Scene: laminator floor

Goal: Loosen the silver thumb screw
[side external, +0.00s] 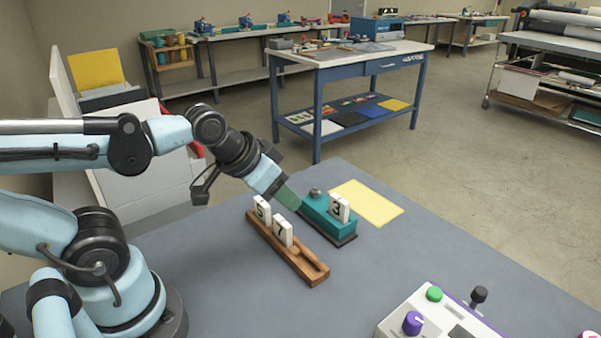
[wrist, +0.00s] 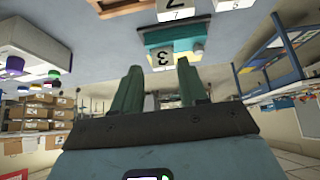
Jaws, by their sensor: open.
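A small grey-silver knob, which looks like the thumb screw (side external: 315,192), sits on top of the teal block (side external: 318,211) at its far-left end in the side view. A white tile marked 3 (side external: 339,207) stands at the block's near-right end. My gripper (side external: 288,200) is just left of the block and screw, tilted downward. Its green fingers are apart in the wrist view (wrist: 158,68), with nothing held between them.
A wooden rack (side external: 306,266) with white tiles marked 5 (side external: 262,209) and 7 (side external: 283,232) lies in front of the block. A yellow sheet (side external: 365,203) lies behind it. A control box (side external: 440,315) stands at front right. Grey table between is clear.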

